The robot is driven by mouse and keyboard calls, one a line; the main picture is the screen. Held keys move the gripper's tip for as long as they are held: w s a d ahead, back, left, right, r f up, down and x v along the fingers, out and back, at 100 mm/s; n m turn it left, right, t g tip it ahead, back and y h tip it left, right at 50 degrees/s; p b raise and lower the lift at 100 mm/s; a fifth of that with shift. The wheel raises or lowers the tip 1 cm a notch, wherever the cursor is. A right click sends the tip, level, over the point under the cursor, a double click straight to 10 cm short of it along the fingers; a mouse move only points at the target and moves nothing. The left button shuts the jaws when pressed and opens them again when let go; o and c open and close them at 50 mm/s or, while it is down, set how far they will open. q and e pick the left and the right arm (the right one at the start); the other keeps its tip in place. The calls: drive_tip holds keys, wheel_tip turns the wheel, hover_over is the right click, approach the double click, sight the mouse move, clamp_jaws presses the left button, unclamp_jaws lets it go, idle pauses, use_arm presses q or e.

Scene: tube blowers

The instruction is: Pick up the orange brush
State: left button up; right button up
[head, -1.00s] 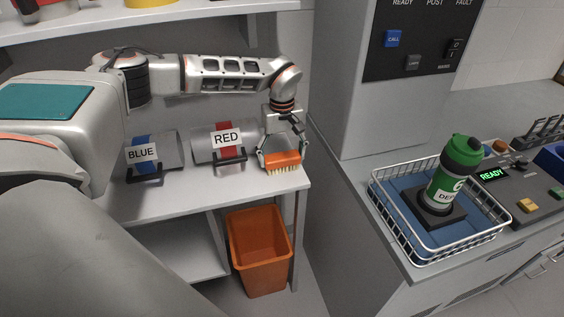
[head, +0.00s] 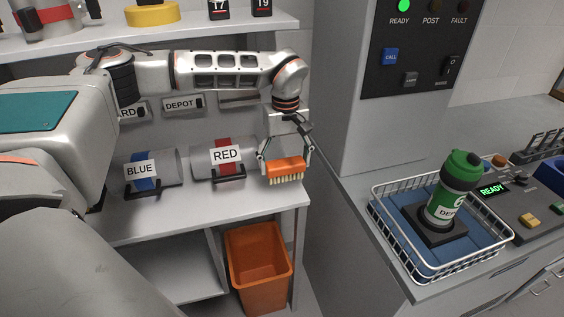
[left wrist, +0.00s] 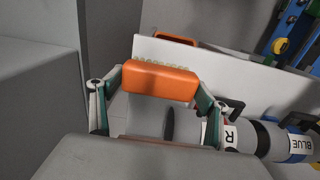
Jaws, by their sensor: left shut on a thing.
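The orange brush (head: 285,168) has an orange block back and pale bristles pointing down in the head view. My left gripper (head: 286,160) is shut on it, one finger at each end. The brush is over the right end of the white shelf (head: 225,198); whether its bristles touch the surface I cannot tell. In the left wrist view the brush (left wrist: 160,81) spans between the two fingers, with bristles along its far side. My right gripper is not in view.
A RED-labelled tube (head: 223,158) and a BLUE-labelled tube (head: 150,171) lie left of the brush. An orange bin (head: 260,265) stands below. A grey cabinet (head: 345,130) rises to the right, beside a wire basket (head: 425,265) holding a green-capped canister (head: 452,190).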

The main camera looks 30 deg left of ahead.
use_arm(q)
drive_tip(key=s+d+f+m+b, duration=0.1)
drive_tip(key=s+d+m, duration=0.8)
drive_tip(key=s+d, duration=0.1)
drive_tip(key=shift+s+f+m+b, duration=0.25)
drive_tip(key=shift+s+m+b, duration=0.1)
drive_tip(key=shift+m, duration=0.05)
idle(0.4)
